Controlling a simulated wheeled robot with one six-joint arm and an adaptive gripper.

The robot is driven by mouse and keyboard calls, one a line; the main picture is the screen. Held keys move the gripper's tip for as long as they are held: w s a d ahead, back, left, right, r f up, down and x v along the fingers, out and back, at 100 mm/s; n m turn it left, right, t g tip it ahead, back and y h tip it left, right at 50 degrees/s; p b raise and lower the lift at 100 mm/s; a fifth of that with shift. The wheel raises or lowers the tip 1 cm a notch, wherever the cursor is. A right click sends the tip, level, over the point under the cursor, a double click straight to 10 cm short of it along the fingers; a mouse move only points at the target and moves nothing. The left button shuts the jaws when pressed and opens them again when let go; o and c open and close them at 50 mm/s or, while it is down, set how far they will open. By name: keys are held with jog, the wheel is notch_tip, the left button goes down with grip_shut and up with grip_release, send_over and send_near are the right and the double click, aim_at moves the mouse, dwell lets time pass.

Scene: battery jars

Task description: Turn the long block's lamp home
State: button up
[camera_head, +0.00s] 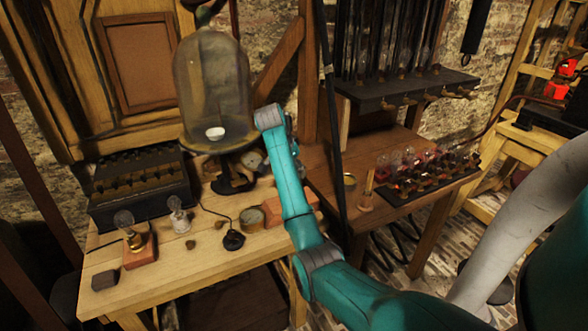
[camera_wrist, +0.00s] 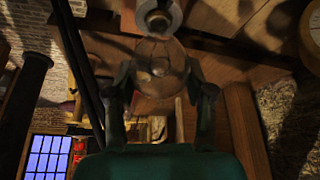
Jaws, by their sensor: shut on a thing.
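The long block (camera_head: 274,208) is brick-red and lies on the right part of the workbench, partly behind my arm. A clear glass lamp bulb (camera_wrist: 158,52) is between the fingers of my gripper (camera_wrist: 160,82) in the wrist view, and the gripper is shut on it. The pale round collar (camera_wrist: 158,18) of the lamp shows at the top edge of that view. Whether the lamp is seated in its socket cannot be told.
A tall glass bell jar (camera_head: 212,85) stands just left of my arm. A shorter red block (camera_head: 142,252) with a lamp, a small white-based bulb (camera_head: 179,215) and a dark battery box (camera_head: 140,185) are on the left. A rack of lit lamps (camera_head: 430,175) stands to the right.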

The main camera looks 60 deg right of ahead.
jog(key=shift+f+m, duration=0.1)
jog(key=shift+m, duration=0.3)
jog(key=o, duration=1.4)
jog(key=shift+c, duration=0.2)
jog(key=n+t, duration=0.1)
jog(key=n, duration=0.3)
jog(key=shift+w, duration=0.1)
jog(key=shift+w+n+t, duration=0.2)
jog(key=shift+n+t, duration=0.7)
jog(key=shift+n, duration=0.9)
jog(key=c, duration=1)
jog(key=m, duration=0.2)
jog(key=m+g, duration=0.2)
jog(key=m, duration=0.1)
jog(key=shift+s+m, duration=0.25)
jog(key=shift+m, duration=0.05)
